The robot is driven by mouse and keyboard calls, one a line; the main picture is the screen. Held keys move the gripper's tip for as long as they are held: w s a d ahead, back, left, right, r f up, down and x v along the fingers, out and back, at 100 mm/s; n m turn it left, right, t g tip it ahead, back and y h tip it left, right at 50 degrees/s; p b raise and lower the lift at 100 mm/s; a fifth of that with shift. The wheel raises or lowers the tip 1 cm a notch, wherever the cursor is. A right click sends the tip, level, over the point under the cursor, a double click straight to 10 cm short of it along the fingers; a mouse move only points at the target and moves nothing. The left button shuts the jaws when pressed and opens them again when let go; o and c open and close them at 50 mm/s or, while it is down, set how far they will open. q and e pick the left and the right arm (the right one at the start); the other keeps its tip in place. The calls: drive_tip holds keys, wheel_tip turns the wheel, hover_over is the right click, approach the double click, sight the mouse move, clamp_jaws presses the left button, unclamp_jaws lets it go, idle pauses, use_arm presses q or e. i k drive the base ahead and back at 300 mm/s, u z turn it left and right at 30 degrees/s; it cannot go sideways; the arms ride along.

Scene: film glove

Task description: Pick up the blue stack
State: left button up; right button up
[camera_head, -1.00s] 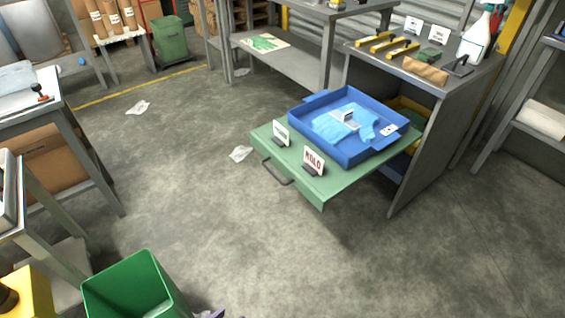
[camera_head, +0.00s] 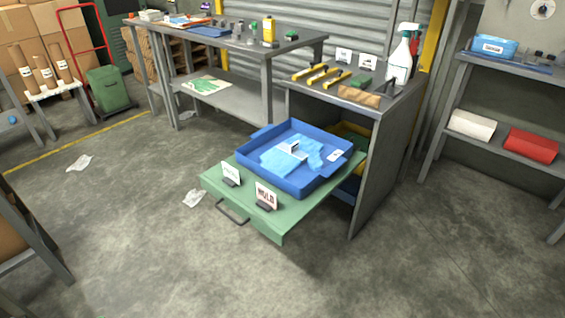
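A light blue stack of thin, flat, glove-like pieces (camera_head: 275,160) lies in a blue tray (camera_head: 245,152). A small white clip or band sits on top of the stack, and a small white card lies at the tray's right side. The tray rests on a pulled-out green drawer (camera_head: 255,222) of the grey workbench. Neither of my grippers is in view.
Two small signs stand on the drawer front, one reading HOLD (camera_head: 266,195). The grey workbench (camera_head: 385,150) holds yellow-handled tools and a spray bottle (camera_head: 399,58). A shelf (camera_head: 500,150) stands at the right. Floor before the drawer is clear apart from paper scraps (camera_head: 194,198).

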sight(281, 159)
drive_tip(key=u, duration=0.25)
drive_tip(key=k, duration=0.35)
drive_tip(key=z, duration=0.8)
drive_tip(key=i, duration=0.85)
drive_tip(key=u, duration=1.05)
drive_tip(key=i, duration=0.95)
drive_tip(key=u, duration=0.25)
